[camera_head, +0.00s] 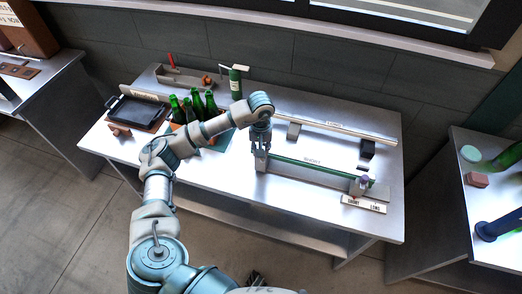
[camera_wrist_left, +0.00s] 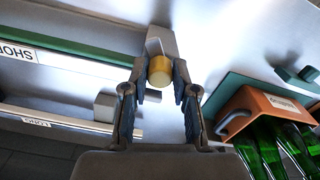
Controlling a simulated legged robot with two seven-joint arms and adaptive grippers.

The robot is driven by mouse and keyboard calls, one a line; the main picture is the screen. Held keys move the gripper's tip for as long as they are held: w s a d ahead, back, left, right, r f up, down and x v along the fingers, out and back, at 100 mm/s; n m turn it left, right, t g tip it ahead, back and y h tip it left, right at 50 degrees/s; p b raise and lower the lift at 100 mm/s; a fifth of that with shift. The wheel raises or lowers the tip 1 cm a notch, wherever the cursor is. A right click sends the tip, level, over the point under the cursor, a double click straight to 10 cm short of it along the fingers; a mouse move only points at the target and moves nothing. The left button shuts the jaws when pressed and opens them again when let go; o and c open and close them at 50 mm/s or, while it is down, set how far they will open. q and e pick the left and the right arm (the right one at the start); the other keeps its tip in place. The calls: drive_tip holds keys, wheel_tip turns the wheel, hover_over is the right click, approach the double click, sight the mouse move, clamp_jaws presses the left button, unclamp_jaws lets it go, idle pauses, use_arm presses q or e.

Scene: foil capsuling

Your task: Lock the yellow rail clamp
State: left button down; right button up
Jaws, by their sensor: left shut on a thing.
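The yellow rail clamp shows in the left wrist view as a round yellow knob (camera_wrist_left: 159,70) on a grey block (camera_wrist_left: 161,41) at the end of the green SHORT rail (camera_wrist_left: 85,60). My left gripper (camera_wrist_left: 159,78) has one finger on each side of the knob and is shut on it. In the head view my left gripper (camera_head: 261,152) points down at the left end of the green SHORT rail (camera_head: 315,171). The gripper hides the clamp there. My right gripper is not in view.
The LONG rail (camera_head: 335,127) runs behind the SHORT one. A purple piece (camera_head: 365,180) is at the SHORT rail's right end, near a SHORT/LONG sign (camera_head: 363,204). Green bottles (camera_head: 197,103) in an orange carrier (camera_wrist_left: 262,108) stand left of the gripper.

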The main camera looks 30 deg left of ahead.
use_arm(q)
drive_tip(key=n, duration=0.3)
drive_tip(key=shift+w+n+b, duration=0.1)
drive_tip(key=shift+n+b, duration=0.2)
drive_tip(key=shift+n, duration=0.1)
drive_tip(key=n, duration=0.2)
drive_tip(key=shift+n, duration=0.4)
drive_tip(key=n, duration=0.3)
drive_tip(key=shift+w+r+n, duration=0.1)
drive_tip(key=shift+n, duration=0.2)
drive_tip(key=n, duration=0.3)
drive_tip(key=shift+n, duration=0.3)
drive_tip(key=n, duration=0.4)
drive_tip(key=shift+w+r, duration=0.1)
drive_tip(key=n+p, duration=0.1)
drive_tip(key=n, duration=0.5)
drive_tip(key=shift+w+a, duration=0.1)
drive_tip(key=shift+n, duration=0.9)
drive_tip(key=shift+n+p, duration=0.35)
drive_tip(key=shift+n, duration=1.45)
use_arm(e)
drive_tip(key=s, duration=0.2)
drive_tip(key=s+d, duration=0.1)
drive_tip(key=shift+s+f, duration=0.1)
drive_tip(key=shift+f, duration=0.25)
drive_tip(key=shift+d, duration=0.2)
